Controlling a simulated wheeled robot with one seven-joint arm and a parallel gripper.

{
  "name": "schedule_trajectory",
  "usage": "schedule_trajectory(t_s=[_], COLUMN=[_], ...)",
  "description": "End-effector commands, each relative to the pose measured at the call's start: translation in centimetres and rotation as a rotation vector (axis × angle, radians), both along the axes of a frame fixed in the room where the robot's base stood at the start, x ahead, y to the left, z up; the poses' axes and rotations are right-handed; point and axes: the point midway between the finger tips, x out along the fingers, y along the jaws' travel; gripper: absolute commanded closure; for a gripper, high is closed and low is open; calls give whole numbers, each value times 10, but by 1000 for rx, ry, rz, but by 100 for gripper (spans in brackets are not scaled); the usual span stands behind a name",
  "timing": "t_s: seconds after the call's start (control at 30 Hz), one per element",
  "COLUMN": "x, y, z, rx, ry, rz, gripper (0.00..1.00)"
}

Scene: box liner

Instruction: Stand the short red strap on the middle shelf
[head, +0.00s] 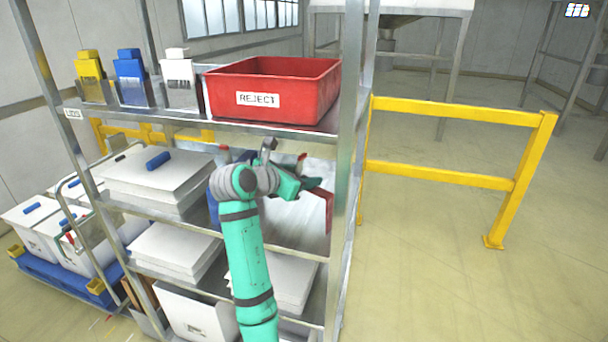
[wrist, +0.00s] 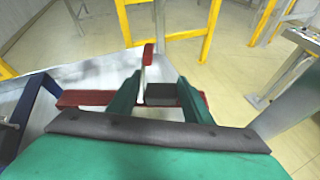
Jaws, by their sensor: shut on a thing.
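My gripper (head: 312,186) is at the right end of the middle shelf (head: 170,141) opening, between the shelf levels. In the wrist view the two green fingers of my gripper (wrist: 158,92) are closed on the short red strap (wrist: 85,98). The strap runs crosswise, with its ends showing on both sides of the fingers. In the head view a red part of it (head: 329,212) shows below the fingers by the right post. A thin white upright piece with a red top (wrist: 147,55) stands beyond the fingers; I cannot tell whether it joins the strap.
A red REJECT bin (head: 272,92) and yellow, blue and white containers stand on the top shelf. A metal post (head: 348,150) is close right of my gripper. A yellow rail (head: 450,176) stands beyond. A blue piece (wrist: 32,112) is at left.

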Motion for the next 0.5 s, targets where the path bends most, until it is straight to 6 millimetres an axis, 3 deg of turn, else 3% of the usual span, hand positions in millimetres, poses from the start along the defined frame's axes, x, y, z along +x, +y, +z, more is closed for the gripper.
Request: schedule_trajectory(t_s=[0.23, 0.27, 0.3, 0.5], x=[-1, -1, -1, -1], y=[0, -1, -1, -3], z=[-7, -7, -7, -7], rx=[1, 2, 2, 1], ry=[2, 3, 3, 2], rz=[-1, -1, -1, -4], gripper=[91, 48, 38, 36])
